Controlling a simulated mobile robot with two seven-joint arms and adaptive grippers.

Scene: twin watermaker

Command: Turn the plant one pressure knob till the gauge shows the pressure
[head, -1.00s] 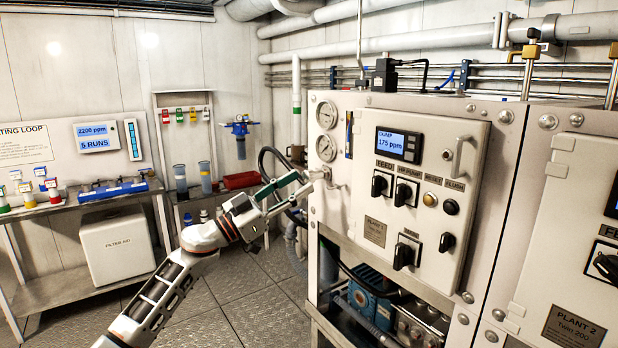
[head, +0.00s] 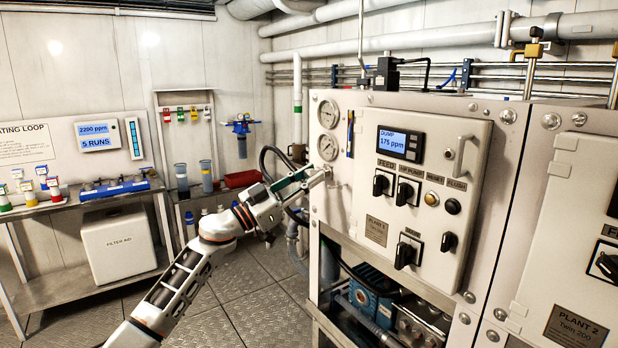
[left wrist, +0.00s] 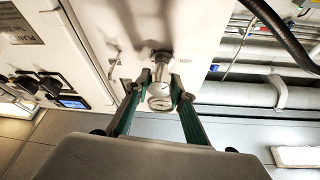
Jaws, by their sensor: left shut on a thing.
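The plant one panel (head: 345,215) stands right of centre in the head view, with two round gauges, an upper one (head: 328,113) and a lower one (head: 328,147). The pressure knob is below them, mostly hidden by my left gripper (head: 316,179) in the head view. In the left wrist view my left gripper (left wrist: 160,82) has its two green-lined fingers on either side of the chrome knob (left wrist: 160,59), tips against it, shut on it. My right gripper is out of view.
A display (head: 400,143) reads "DUMP 175 ppm", above several black switches. A handle (head: 459,154) sticks out from the door. A black hose (head: 268,165) curves behind my left gripper. A shelf with filter cups (head: 206,176) stands behind.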

